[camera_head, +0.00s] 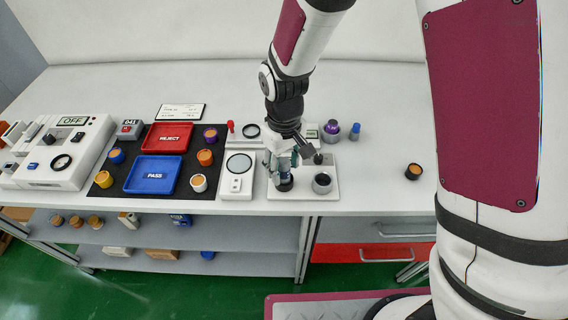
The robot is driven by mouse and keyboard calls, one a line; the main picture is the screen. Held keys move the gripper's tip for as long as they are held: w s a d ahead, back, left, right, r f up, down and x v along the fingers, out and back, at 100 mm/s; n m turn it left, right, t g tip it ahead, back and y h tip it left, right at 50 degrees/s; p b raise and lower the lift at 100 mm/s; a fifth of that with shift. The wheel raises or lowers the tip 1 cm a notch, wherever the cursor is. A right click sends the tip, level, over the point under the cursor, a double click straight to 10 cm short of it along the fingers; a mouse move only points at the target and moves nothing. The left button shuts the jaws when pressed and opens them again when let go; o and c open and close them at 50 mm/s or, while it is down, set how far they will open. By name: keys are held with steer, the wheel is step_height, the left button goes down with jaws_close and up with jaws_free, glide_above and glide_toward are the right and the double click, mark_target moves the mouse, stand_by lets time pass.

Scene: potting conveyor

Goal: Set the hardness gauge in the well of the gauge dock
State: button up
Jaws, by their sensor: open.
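A white plate-like stand (304,193), which looks like the gauge dock, lies near the front edge of the bench. A dark grey round cup with a hollow top (322,184) stands at its right; this looks like the well. A dark upright piece (285,184) stands at its left, partly hidden by my gripper; I cannot tell whether it is the hardness gauge. My gripper (292,160) points down over the left and back of the stand. It is open. Teal and grey parts overlap there, and I cannot tell whether anything touches the fingers.
A white device with a round grey disc (239,165) is close on the left. Beyond it are a red REJECT tray (167,138), a blue PASS tray (152,176) and several small pots. A purple item (331,129) stands behind. The bench right of the stand is mostly clear, except one dark pot (413,172).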

step_height(320, 180, up, 12)
steer(key=s+d+r+m+t, duration=0.25)
steer(key=s+d+r, duration=0.35)
steer(key=d+r, duration=0.45)
steer(key=s+d+r+m+t, duration=0.2)
steer(key=s+d+m, duration=0.3)
steer(key=s, duration=0.5)
steer(key=shift+s+d+r, duration=0.35)
steer(key=shift+d+r, duration=0.45)
steer(key=shift+d, duration=0.6)
steer(key=shift+t, duration=0.25)
